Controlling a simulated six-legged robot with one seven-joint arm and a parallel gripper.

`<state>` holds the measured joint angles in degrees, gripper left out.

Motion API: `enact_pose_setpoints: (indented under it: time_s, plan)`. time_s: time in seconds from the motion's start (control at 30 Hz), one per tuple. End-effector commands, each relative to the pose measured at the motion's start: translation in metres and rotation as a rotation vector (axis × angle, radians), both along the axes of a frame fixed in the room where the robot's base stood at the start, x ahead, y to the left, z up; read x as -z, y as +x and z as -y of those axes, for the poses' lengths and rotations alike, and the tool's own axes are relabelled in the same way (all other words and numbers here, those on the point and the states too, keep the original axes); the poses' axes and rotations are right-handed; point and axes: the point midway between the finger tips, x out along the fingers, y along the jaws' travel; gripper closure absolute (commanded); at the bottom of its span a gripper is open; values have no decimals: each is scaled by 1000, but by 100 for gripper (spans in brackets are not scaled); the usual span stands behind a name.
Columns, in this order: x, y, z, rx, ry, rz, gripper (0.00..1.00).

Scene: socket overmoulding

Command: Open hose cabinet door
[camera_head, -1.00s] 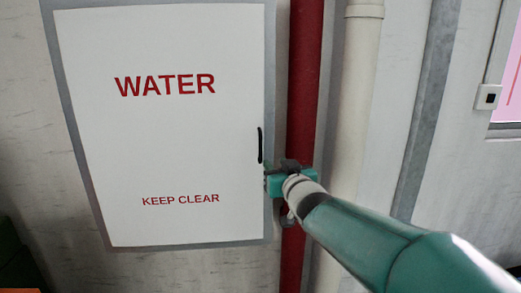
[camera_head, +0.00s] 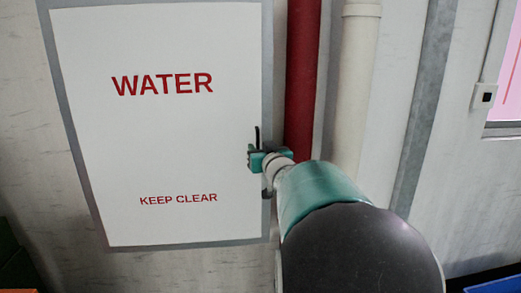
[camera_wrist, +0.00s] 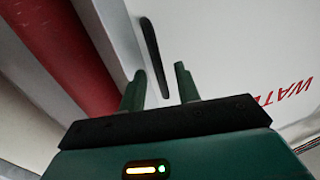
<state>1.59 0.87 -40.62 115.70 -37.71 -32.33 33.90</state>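The white hose cabinet door (camera_head: 165,130) with red WATER and KEEP CLEAR lettering is shut in its grey frame. Its black vertical handle (camera_head: 257,137) is at the door's right edge, partly hidden by my gripper in the head view. My gripper (camera_head: 251,157) is at the handle's lower part. The handle (camera_wrist: 153,55) runs up between and beyond the fingertips there. I cannot tell whether the fingers touch the door.
A red vertical pipe (camera_head: 300,80) and a cream pipe (camera_head: 353,100) run down the wall right of the cabinet. The red pipe also shows at left in the wrist view (camera_wrist: 65,55). A small wall switch (camera_head: 485,96) is at far right.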

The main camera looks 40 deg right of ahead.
Motion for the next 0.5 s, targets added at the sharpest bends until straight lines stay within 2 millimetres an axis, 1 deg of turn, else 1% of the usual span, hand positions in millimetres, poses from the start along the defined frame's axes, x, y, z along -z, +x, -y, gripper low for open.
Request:
enact_pose_setpoints:
  time_s: [0.17,0.3,0.33,0.5]
  plan:
    - [0,0,0,0,0,0,67]
    - [0,0,0,0,0,0,95]
    - [0,0,0,0,0,0,100]
    - [0,0,0,0,0,-1,100]
